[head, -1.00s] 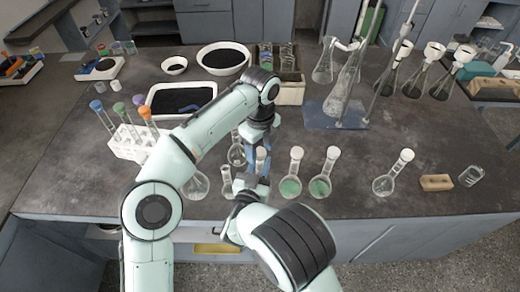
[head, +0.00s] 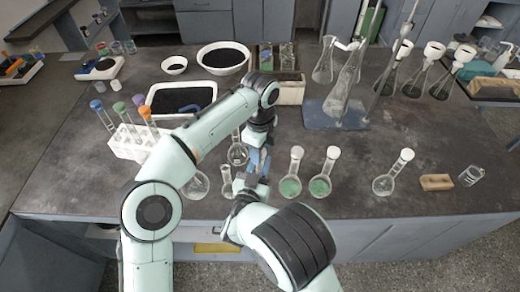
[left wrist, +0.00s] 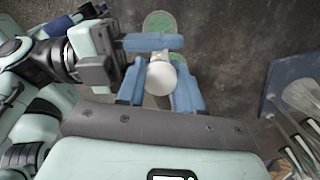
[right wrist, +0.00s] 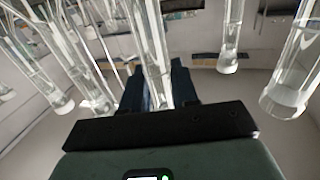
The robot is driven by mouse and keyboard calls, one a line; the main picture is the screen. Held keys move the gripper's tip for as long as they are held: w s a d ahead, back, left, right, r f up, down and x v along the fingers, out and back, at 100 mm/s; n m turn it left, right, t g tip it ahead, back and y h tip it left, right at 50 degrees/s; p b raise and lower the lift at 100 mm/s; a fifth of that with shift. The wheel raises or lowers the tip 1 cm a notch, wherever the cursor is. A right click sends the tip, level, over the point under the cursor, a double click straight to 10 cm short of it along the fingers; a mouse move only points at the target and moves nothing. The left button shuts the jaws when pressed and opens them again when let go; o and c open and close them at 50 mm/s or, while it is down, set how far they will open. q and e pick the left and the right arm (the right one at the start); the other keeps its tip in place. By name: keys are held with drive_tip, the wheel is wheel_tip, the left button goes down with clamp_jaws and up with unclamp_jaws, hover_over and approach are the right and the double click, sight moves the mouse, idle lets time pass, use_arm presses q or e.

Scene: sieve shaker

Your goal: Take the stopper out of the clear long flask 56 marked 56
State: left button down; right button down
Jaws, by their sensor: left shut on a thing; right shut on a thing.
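The long flask shows as a clear neck (right wrist: 152,50) between my right gripper's dark fingers in the right wrist view. Its white stopper (left wrist: 160,79) shows from above in the left wrist view. My left gripper (left wrist: 160,94) has its blue fingers on both sides of the stopper and is shut on it. My right gripper (right wrist: 158,88) is shut on the flask's neck, below the left one; its blue fingers (left wrist: 150,42) reach in beside the stopper. In the head view, my left gripper (head: 259,160) hides most of the flask. The mark 56 is not readable.
Two stoppered flasks with green contents (head: 291,186) (head: 321,187) stand close on the right, a clear stoppered flask (head: 384,185) farther right. Clear glassware (head: 197,186) stands close on the left. A white tube rack (head: 127,146) and a black-filled tray (head: 180,98) lie beyond.

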use_arm(q)
drive_tip(key=n, duration=0.7)
drive_tip(key=shift+r, duration=0.1)
drive_tip(key=n, duration=1.3)
drive_tip(key=shift+n, duration=0.4)
drive_tip(key=n, duration=0.5)
drive_tip(key=shift+r, duration=0.25)
drive_tip(key=shift+r, duration=0.9)
